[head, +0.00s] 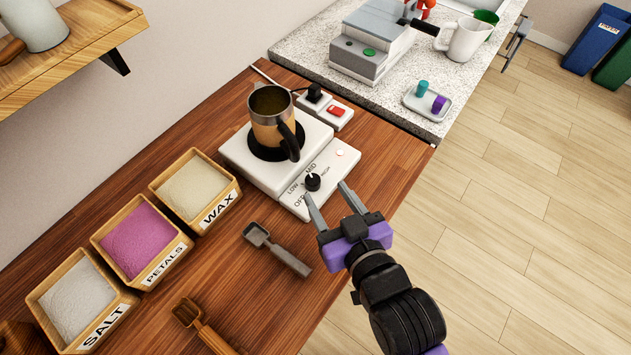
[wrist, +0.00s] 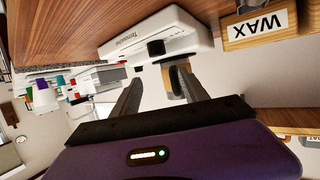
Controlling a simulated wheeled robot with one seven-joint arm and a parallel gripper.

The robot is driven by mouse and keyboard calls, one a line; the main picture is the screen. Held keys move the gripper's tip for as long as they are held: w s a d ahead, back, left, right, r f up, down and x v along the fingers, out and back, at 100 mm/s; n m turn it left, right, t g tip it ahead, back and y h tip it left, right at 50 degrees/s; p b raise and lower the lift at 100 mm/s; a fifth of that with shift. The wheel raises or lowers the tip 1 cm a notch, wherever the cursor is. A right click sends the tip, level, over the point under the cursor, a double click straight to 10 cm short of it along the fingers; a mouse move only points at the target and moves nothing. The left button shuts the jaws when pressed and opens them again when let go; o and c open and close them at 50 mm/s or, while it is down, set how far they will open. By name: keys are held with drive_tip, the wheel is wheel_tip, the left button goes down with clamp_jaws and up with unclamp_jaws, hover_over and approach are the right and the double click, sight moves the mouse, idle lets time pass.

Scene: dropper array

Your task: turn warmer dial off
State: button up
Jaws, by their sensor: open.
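The warmer (head: 278,160) is a white box on the wooden counter, with a mug (head: 273,118) on its round dark plate. Its black dial (head: 313,182) is on the front panel, among the marks OFF, LOW and MID. The dial's pointer seems to face up toward MID. My gripper (head: 330,206) is open, its two grey fingers apart and empty, just in front of the dial and to its lower right. In the wrist view the warmer (wrist: 178,34) and its black dial (wrist: 156,48) show beyond the fingertips. I see no contact with the dial.
A power strip (head: 336,112) with a red switch lies behind the warmer. A dark scoop (head: 277,249) lies in front of it. Wooden bins of wax (head: 222,207), petals and salt stand at left. Open floor (head: 500,220) lies to the right of the counter.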

sight(316, 186)
drive_tip(key=shift+s+f+g, duration=0.2)
drive_tip(key=shift+f+g, duration=0.2)
drive_tip(key=shift+f, duration=0.55)
drive_tip(key=p+x, duration=0.1)
drive_tip(key=x, duration=0.6)
drive_tip(key=shift+w+f, duration=0.2)
drive_tip(key=shift+d, duration=0.1)
clamp_jaws()
